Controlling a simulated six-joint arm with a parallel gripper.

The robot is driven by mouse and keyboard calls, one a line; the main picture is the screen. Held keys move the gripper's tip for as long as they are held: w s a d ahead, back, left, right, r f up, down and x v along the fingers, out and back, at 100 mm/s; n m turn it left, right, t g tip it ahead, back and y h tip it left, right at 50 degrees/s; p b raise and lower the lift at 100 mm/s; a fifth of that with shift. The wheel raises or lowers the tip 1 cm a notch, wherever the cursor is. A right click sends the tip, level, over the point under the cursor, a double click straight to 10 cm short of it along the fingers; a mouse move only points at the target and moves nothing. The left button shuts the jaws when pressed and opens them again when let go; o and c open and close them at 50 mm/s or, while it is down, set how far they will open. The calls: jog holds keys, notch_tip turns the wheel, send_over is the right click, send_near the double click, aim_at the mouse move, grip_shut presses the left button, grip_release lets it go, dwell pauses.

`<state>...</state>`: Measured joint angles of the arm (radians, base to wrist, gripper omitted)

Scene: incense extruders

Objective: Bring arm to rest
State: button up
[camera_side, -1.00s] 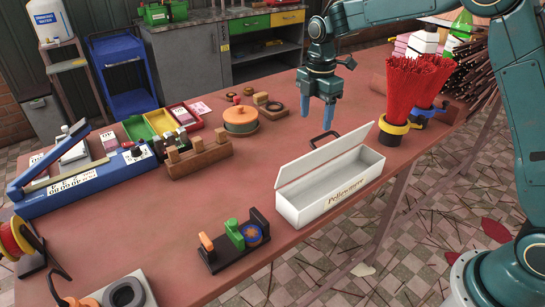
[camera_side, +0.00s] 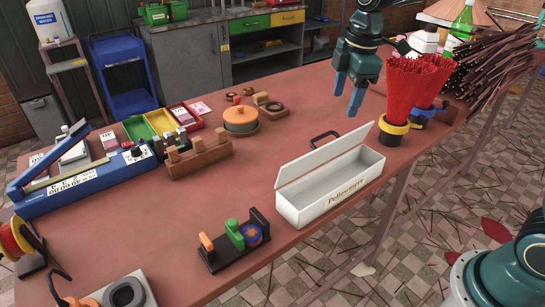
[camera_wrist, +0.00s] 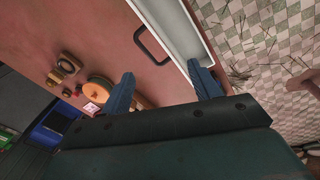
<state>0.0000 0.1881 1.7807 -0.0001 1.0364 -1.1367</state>
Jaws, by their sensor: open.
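My gripper (camera_side: 348,92) is open and empty, with two blue fingers pointing down. In the side view it hangs above the back of the table, left of the red incense bundles and behind the white box. In the wrist view my gripper (camera_wrist: 165,88) shows its two fingers spread apart with nothing between them. Below it are the reddish table (camera_wrist: 95,28), a black handle (camera_wrist: 152,45) and the edge of the white box (camera_wrist: 175,32).
The white open-lidded box (camera_side: 333,195) stands at the table's front edge. Red incense bundles (camera_side: 412,92) stand in holders at the right. An orange lidded pot (camera_side: 240,119) sits left of my gripper. A rack with coloured pieces (camera_side: 234,240) is at the front. The table's middle is clear.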

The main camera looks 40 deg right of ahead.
jog(key=s+r+m+t, duration=0.2)
jog(key=s+m+t, duration=0.2)
jog(key=s+m, duration=0.9)
jog(key=s, duration=1.1)
jog(key=shift+s, duration=0.3)
jog(key=shift+w+r, duration=0.1)
jog(key=shift+r, duration=0.05)
jog(key=c, duration=0.6)
jog(key=shift+w+r+m, duration=0.3)
jog(key=shift+w, duration=0.1)
jog(key=shift+c, duration=0.3)
jog(key=w+r+m+g, duration=0.2)
jog(key=w+r+m, duration=0.2)
jog(key=w+m, duration=0.75)
jog(key=w+f+m+g, duration=0.1)
jog(key=w+f+m, duration=0.1)
jog(key=w, duration=0.6)
jog(key=w+f+m+g, duration=0.1)
jog(key=w+f+m, duration=0.1)
jog(key=w, duration=0.6)
jog(key=shift+d+f+m+g, duration=0.25)
jog(key=shift+d+m+g, duration=0.1)
jog(key=shift+m, duration=0.5)
